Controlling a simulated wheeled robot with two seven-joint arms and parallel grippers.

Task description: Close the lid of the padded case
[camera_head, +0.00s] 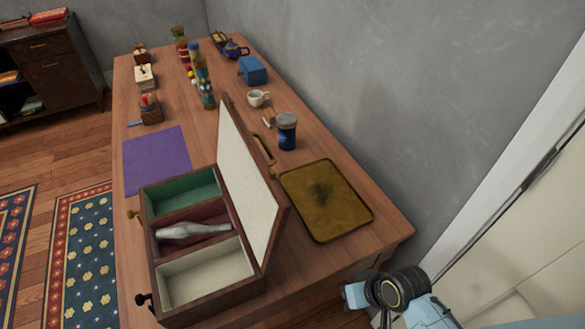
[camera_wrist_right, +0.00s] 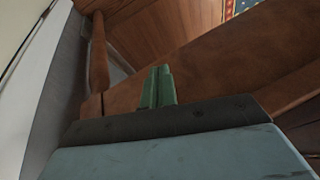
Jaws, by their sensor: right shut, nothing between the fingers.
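The padded case (camera_head: 155,270) stands open on the near part of the wooden table. Its lid (camera_head: 250,185) is raised on the right side and leans slightly, with the pale padded inner face showing. The case has green, dark red and cream compartments. A whitish bottle-shaped object (camera_head: 195,230) lies in the dark red middle one. My right gripper (camera_wrist_right: 158,86) shows in the wrist view with its green fingers together and empty, close to brown wooden table parts. In the head view only my right arm shows, low at the right, apart from the case. My left gripper is out of view.
A brass-coloured tray (camera_head: 345,222) lies right of the lid. A dark blue jar (camera_head: 287,132), a white cup (camera_head: 258,98) and a blue box (camera_head: 253,70) stand behind it. A purple mat (camera_head: 156,160) lies at the left. A grey wall borders the table's right side.

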